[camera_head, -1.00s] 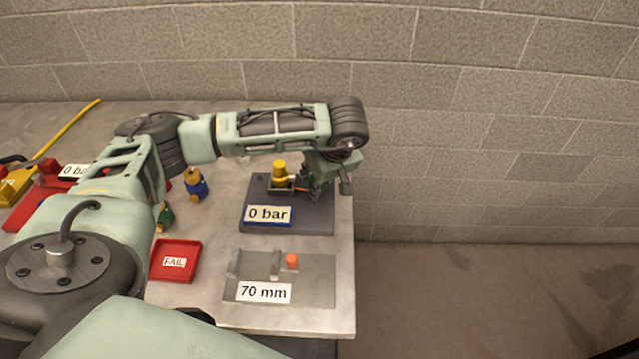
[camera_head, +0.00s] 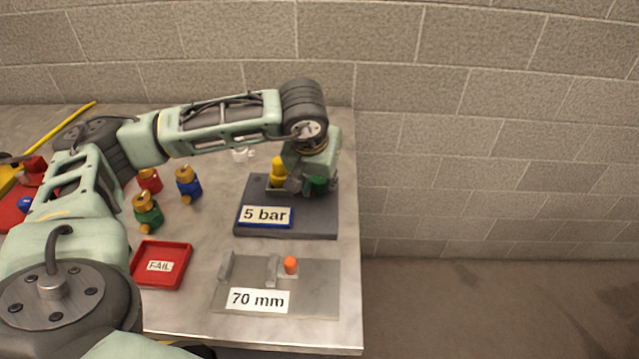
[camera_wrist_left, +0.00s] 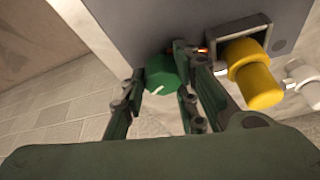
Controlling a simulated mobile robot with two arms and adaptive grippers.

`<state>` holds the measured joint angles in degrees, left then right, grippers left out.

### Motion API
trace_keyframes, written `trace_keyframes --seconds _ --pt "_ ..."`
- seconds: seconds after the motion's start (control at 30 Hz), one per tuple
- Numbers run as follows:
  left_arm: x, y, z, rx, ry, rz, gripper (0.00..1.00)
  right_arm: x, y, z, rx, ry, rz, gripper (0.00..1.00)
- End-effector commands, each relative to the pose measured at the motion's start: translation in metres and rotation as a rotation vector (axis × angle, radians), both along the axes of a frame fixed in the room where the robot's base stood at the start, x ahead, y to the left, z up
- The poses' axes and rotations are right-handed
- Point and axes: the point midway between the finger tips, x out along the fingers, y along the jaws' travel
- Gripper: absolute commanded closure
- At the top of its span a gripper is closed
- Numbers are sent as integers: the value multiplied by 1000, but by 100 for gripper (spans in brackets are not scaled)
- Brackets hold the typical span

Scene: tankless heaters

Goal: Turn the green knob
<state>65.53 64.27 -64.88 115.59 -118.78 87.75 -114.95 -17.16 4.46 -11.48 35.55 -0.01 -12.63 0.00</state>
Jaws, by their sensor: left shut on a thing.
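The green knob (camera_head: 318,184) sits on the dark grey test block (camera_head: 300,224) at the right of the table. It also shows in the left wrist view (camera_wrist_left: 162,76), with a white mark on its face. My left gripper (camera_head: 304,186) is at the knob, its fingers on both sides of it and shut on it. The arm hides part of the knob's surroundings in the head view. A label on the block's front (camera_head: 265,216) reads "5 bar". A yellow fitting (camera_head: 278,168) stands in a holder just left of the gripper. My right gripper is not in view.
A grey plate (camera_head: 310,300) labelled "70 mm" with an orange button (camera_head: 290,265) lies in front. A red FAIL tray (camera_head: 143,281) is to its left. Green (camera_head: 148,216), blue (camera_head: 188,187) and red (camera_head: 149,181) fittings stand behind the tray. A brick wall is behind.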

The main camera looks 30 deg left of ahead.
Motion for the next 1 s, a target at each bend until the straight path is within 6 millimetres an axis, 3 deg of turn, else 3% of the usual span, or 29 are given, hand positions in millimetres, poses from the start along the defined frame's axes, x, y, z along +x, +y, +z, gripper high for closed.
trace_keyframes --seconds 0.63,0.67,0.7,0.8,1.0 --pt "2 -6 3 -12 -10 -60 98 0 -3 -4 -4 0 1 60" --pt "1 -6 3 -12 -10 -60 69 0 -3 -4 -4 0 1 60" --pt "1 -6 3 -12 -10 -60 66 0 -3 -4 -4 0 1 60" --pt "1 -5 2 -11 -8 -58 60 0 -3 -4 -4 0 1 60" --pt "1 -3 2 -8 -7 -55 60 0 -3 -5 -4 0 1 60"
